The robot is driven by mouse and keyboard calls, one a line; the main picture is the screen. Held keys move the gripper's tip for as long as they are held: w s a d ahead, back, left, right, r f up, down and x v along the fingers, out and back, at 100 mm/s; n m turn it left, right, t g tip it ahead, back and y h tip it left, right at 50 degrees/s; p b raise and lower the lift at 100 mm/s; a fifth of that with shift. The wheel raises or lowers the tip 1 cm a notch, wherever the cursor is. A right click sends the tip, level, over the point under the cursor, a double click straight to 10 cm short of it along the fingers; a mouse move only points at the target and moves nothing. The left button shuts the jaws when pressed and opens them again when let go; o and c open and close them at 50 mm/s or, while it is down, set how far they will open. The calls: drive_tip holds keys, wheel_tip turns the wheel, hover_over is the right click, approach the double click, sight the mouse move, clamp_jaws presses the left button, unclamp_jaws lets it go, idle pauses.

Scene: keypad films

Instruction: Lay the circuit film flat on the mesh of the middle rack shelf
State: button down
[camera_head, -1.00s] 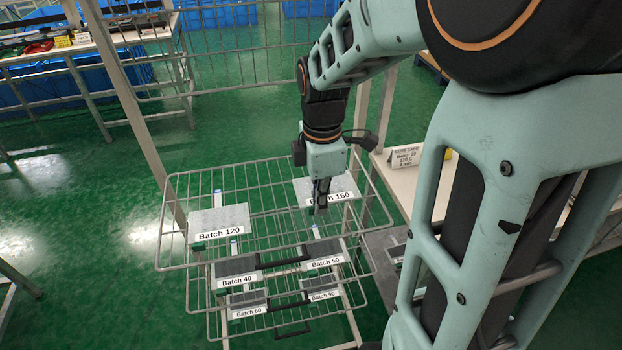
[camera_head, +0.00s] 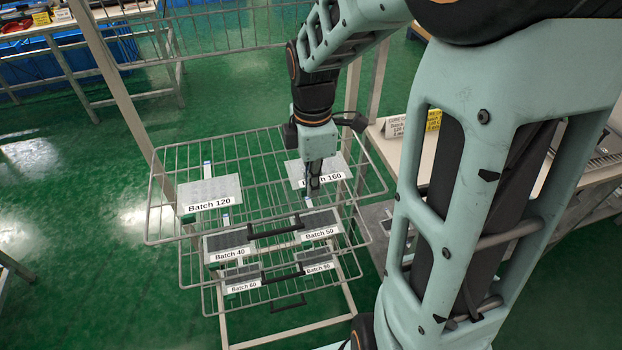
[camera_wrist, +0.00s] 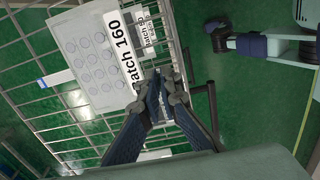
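The film labelled Batch 160 (camera_head: 306,170), a pale sheet with a white label strip, lies on the top wire shelf (camera_head: 262,149) at the right. The wrist view shows rows of round key marks on it (camera_wrist: 90,60). A similar Batch 120 film (camera_head: 209,193) lies at the left of that shelf. My gripper (camera_head: 314,188) points down at the label edge of the Batch 160 film. In the wrist view, my fingertips (camera_wrist: 161,82) are beside that label with a narrow gap between them, and no film clearly shows between them. Which film is the circuit film is unclear.
Darker films, Batch 40 (camera_head: 227,241) and Batch 50 (camera_head: 321,223), lie on the middle level, with Batch 60 (camera_head: 242,277) and Batch 90 below. Black handles (camera_head: 274,229) cross the shelf fronts. A rack post (camera_head: 118,85) stands at left, a worktable at right.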

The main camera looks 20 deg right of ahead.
drive_tip(key=shift+f, duration=0.4)
drive_tip(key=c, duration=2.1)
unclamp_jaws()
wheel_tip(320, 180, up, 12)
drive_tip(key=shift+r, duration=0.1)
drive_tip(key=shift+a, duration=0.1)
